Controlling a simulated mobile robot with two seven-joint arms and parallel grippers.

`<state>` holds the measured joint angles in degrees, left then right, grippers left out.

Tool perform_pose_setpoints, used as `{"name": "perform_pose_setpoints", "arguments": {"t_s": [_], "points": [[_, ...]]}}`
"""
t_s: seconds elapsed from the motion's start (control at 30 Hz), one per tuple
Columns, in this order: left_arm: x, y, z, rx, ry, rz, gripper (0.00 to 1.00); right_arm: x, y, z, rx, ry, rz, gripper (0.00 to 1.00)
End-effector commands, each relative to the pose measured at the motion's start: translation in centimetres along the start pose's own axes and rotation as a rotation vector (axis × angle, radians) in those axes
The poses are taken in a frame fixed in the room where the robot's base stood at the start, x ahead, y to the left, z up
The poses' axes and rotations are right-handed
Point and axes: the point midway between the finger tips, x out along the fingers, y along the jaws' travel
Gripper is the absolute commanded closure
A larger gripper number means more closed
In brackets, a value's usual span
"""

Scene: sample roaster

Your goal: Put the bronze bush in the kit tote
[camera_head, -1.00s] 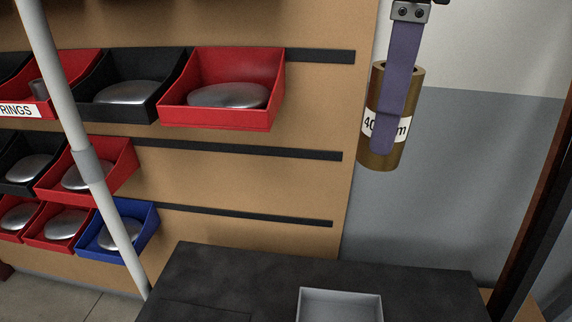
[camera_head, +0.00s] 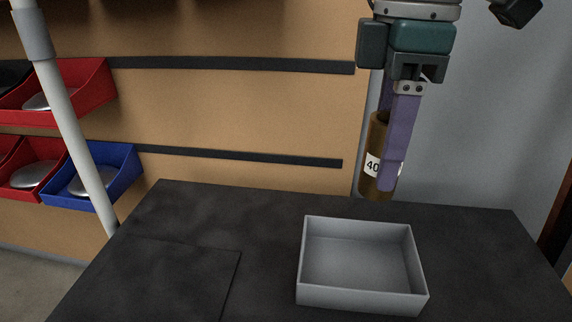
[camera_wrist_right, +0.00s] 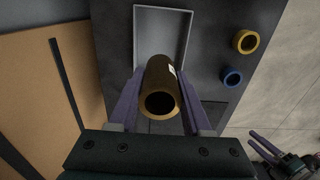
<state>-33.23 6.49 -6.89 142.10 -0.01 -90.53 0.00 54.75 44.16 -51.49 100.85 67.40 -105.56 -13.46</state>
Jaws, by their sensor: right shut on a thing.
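The bronze bush (camera_head: 376,133) is a brown-gold hollow cylinder with a white label, part of which reads 40. My right gripper (camera_head: 388,172) is shut on it, one purple finger on each side, and holds it upright. In the right wrist view, the bush (camera_wrist_right: 158,78) shows its open bore between the fingers. The kit tote (camera_head: 362,299) is an empty grey open box on the dark table. The bush appears above and behind the tote in the head view. My left gripper (camera_wrist_right: 266,148) shows small at the lower right of the wrist view, apparently open and empty.
The dark table (camera_head: 270,212) has free room left of the tote. A yellow ring (camera_wrist_right: 246,41) and a blue ring (camera_wrist_right: 232,77) lie on the table. Red bins (camera_head: 85,85) and a blue bin (camera_head: 118,180) hang on the wall panel at left, behind a grey pole (camera_head: 70,125).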

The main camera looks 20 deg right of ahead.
Motion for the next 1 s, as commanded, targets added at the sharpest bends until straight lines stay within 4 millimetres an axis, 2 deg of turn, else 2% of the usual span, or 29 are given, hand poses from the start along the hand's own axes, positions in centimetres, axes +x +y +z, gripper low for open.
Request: {"name": "perform_pose_setpoints", "arguments": {"t_s": [0.03, 0.1, 0.3, 0.4, 0.63, 0.83, 1.0], "points": [[0.8, 0.0, 0.3, 0.000, 0.000, 0.000, 0.50, 2.0, -0.1, 0.1, 0.001, -0.003, -0.002, 1.00], [1.4, 0.0, 0.5, 0.000, 0.000, 0.000, 0.50, 4.0, -0.1, 0.1, 0.002, -0.002, -0.002, 1.00], [2.8, 0.1, 0.9, 0.001, 0.000, -0.001, 0.50, 8.8, 0.0, 0.0, 0.002, -0.001, -0.001, 1.00], [3.1, 0.0, 1.0, 0.003, 0.000, -0.003, 0.50, 10.1, 0.0, 0.0, 0.001, -0.001, 0.001, 1.00], [3.6, -0.1, 1.2, 0.009, -0.001, -0.007, 0.50, 11.7, 0.0, 0.0, 0.001, 0.000, 0.001, 1.00], [4.7, -0.1, 1.6, 0.010, -0.001, -0.008, 0.50, 14.7, 0.0, 0.0, 0.001, 0.000, 0.001, 1.00], [4.5, -0.1, 1.5, 0.009, -0.001, -0.008, 0.50, 14.8, 0.0, 0.0, 0.001, 0.002, 0.003, 1.00]]}}
